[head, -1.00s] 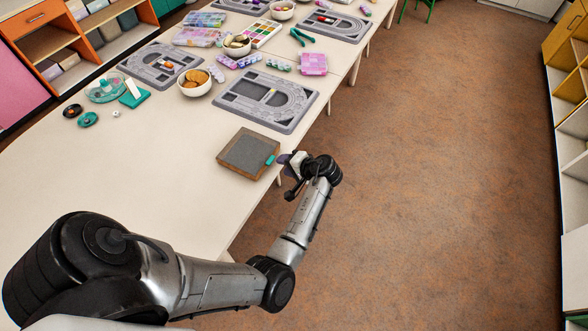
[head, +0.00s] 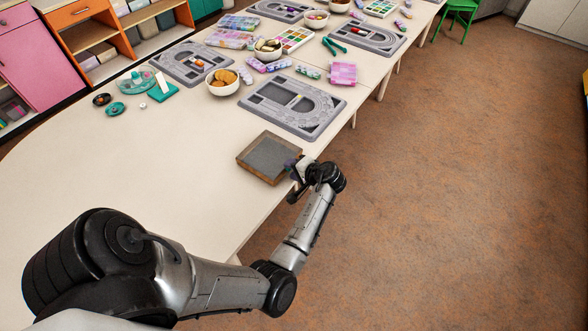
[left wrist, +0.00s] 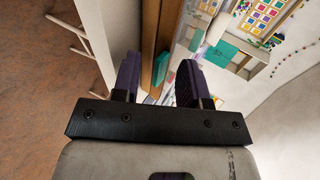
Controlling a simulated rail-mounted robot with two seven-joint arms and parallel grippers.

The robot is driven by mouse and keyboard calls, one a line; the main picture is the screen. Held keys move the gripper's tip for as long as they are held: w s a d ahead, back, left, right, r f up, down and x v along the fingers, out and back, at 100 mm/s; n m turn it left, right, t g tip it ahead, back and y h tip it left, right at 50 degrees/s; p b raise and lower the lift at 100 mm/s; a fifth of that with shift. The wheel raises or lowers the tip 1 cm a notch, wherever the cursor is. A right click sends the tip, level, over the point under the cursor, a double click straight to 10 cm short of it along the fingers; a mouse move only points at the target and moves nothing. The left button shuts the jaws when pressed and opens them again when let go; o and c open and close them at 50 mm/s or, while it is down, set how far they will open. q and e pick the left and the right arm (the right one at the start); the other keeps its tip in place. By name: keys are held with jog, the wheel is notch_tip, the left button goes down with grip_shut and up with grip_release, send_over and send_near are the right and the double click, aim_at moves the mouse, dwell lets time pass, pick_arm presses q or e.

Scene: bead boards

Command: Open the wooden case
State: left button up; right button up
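The wooden case (head: 268,157) lies flat on the table, with a grey top and a brown wooden rim. My left gripper (head: 294,169) is at its right edge, over the table's edge, and covers the spot of the case's teal tab. In the left wrist view the fingers of my left gripper (left wrist: 157,80) stand apart. Contact cannot be told. The case looks closed. My right gripper is not in view.
A grey bead board (head: 292,106) lies beyond the case, with a bowl of orange-brown pieces (head: 222,84) to its left. The white table (head: 130,170) is clear left of the case. Brown floor (head: 450,200) is open on the right.

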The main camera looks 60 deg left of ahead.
pick_arm(q)
grip_shut()
jog(key=r+p, duration=0.1)
jog(key=p, duration=0.1)
jog(key=r+h+p, duration=0.1)
jog(key=r+p, duration=0.1)
jog(key=p, duration=0.1)
jog(key=shift+s+a+t+h+p, duration=0.1)
jog(key=shift+a+t+h+p, duration=0.2)
jog(key=shift+t+p, duration=0.1)
jog(key=shift+r+p, duration=0.35)
jog(key=shift+p, duration=0.25)
jog(key=shift+h, duration=0.3)
jog(key=shift+s+a+r+p, duration=0.15)
jog(key=shift+r+p, duration=0.4)
jog(key=shift+p, duration=0.45)
jog(key=r+p, duration=0.1)
jog(key=p, duration=0.1)
jog(key=a+r+h+p, duration=0.1)
jog(key=p, duration=0.1)
jog(key=shift+s+t+h, duration=0.15)
jog(key=shift+t+h, duration=0.15)
jog(key=shift+t, duration=0.1)
jog(key=shift+r+p, duration=0.15)
jog(key=shift+p, duration=0.4)
